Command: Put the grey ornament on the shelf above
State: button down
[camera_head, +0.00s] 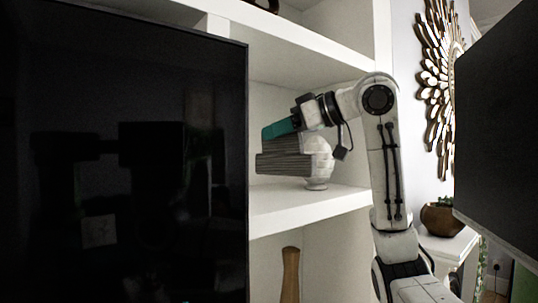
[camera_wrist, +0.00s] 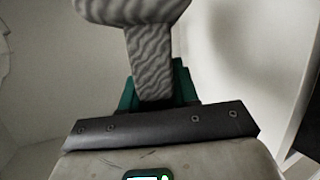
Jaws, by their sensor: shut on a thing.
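The grey ornament (camera_head: 283,163), with dark wavy stripes, is in the middle compartment of the white shelf unit in the head view. Its narrow stem (camera_wrist: 152,65) is between my teal fingers in the wrist view, with a wider part beyond. My gripper (camera_head: 279,128) is shut on it, reaching in from the right; it also shows in the wrist view (camera_wrist: 156,92). A pale rounded piece with a small foot (camera_head: 316,183) is at the ornament's right, close to the shelf board (camera_head: 305,208). I cannot tell whether it belongs to the ornament. The upper shelf (camera_head: 300,38) is above my arm.
A large black screen (camera_head: 125,150) hides the left of the shelf unit. A brown wooden object (camera_head: 290,275) stands in the lower compartment. A dark object is partly visible on the upper shelf (camera_head: 266,5). A sunburst wall piece (camera_head: 437,75) and a brown plant pot (camera_head: 437,219) are at right.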

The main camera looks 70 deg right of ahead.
aim_at(270, 158)
jog(key=shift+w+d+f, duration=0.1)
jog(key=shift+w+f, duration=0.75)
jog(key=shift+f, duration=0.15)
jog(key=shift+w+f+p, duration=0.15)
jog(key=shift+f+p, duration=0.15)
jog(key=shift+f, duration=0.65)
jog(key=shift+w+f+p, duration=0.1)
jog(key=shift+f+p, duration=0.15)
jog(key=shift+f, duration=0.7)
jog(key=c, duration=0.8)
grip_release()
jog(key=shift+f, duration=0.1)
jog(key=shift+c, duration=0.2)
jog(key=b+v, duration=0.2)
jog(key=v, duration=1)
jog(key=shift+b, duration=0.3)
